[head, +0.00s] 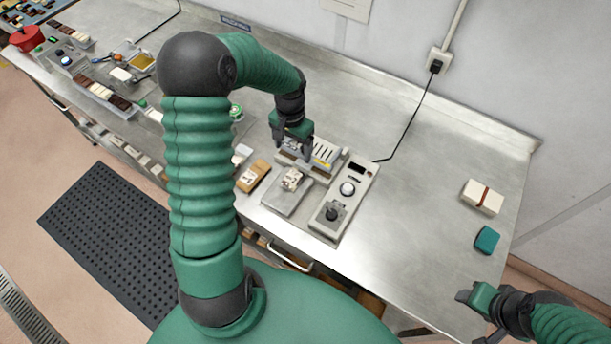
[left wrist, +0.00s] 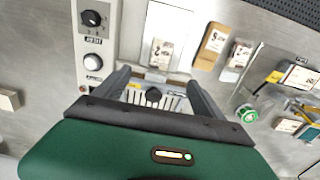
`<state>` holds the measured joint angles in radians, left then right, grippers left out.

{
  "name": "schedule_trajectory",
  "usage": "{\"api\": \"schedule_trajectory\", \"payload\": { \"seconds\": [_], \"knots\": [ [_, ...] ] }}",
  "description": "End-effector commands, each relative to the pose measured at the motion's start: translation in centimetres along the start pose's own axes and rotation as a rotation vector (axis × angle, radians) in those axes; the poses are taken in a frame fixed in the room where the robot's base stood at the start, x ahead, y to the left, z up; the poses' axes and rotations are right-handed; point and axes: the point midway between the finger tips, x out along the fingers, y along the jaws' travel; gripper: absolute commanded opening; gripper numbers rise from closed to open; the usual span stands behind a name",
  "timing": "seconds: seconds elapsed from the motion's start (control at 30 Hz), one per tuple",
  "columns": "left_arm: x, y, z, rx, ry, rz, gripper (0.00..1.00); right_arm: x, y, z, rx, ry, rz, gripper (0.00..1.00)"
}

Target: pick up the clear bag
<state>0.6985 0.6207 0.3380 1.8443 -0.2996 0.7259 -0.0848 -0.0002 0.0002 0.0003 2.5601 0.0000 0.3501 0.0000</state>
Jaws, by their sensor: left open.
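A small clear bag with a printed white label (head: 291,180) lies on the flat grey plate of a bench machine. It also shows in the left wrist view (left wrist: 161,50), at top centre beyond my fingers. My left gripper (head: 292,151) is open and empty, above the machine's slotted back part and behind the bag. In the left wrist view its two fingers (left wrist: 159,80) stand apart on either side of the slotted part. My right gripper (head: 466,297) is at the lower right, off the front of the bench; its jaw opening is unclear.
The machine's control panel (head: 345,195) with knobs stands right of the plate. A tan packet (head: 253,176) lies left. A cream box (head: 482,197) and teal block (head: 487,240) lie far right. A black cable runs to the wall socket. Bare metal lies between panel and box.

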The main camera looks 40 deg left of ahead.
Motion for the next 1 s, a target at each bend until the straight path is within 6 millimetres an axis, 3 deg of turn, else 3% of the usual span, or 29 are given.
{"api": "schedule_trajectory", "payload": {
  "seconds": [0.3,0.53,0.73,1.0],
  "knots": [
    [7.8,0.2,0.0,-0.001,-0.003,0.004,0.8,-1.7,0.0,-0.4,0.0,0.001,0.0,0.53],
    [10.2,0.0,0.1,-0.002,-0.002,0.004,0.8,-3.0,0.0,-0.7,0.0,0.0,0.0,0.53],
    [13.7,-0.1,0.1,-0.001,-0.002,0.004,0.8,-4.4,0.0,-1.1,0.0,0.001,0.0,0.53],
    [14.4,-0.2,-0.1,-0.003,0.002,0.003,0.8,-4.3,0.0,-1.0,0.0,0.0,0.0,0.53]
  ]
}}
